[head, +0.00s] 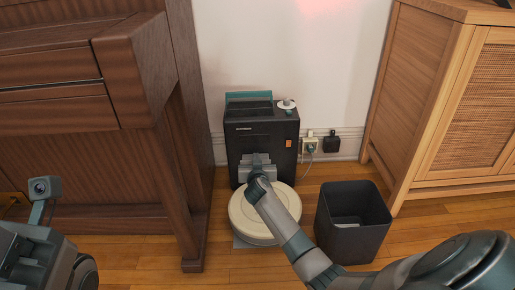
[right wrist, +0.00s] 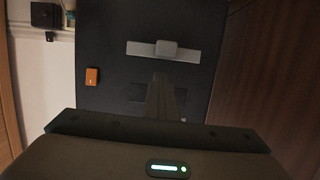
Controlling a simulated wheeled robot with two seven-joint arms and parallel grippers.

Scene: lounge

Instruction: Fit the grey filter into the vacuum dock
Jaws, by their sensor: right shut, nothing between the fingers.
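The vacuum dock (head: 262,142) is a dark upright box with a teal top part, standing against the wall. My right gripper (head: 257,162) is at its front, shut and empty; its fingers also show in the right wrist view (right wrist: 166,98), dark against the dock front (right wrist: 115,25). In that view a light grey bar with a raised block (right wrist: 166,48), probably the grey filter, shows on the dock front, apart from my fingertips in the picture. I cannot tell how deep it sits. My left arm is at the lower left, its fingers not visible.
A cream robot vacuum (head: 248,219) lies on the floor before the dock, under my right arm. A dark bin (head: 335,235) stands to the right. A dark wooden desk (head: 150,75) is at left, a cane-front cabinet (head: 420,90) at right. Wall sockets (head: 311,146) are beside the dock.

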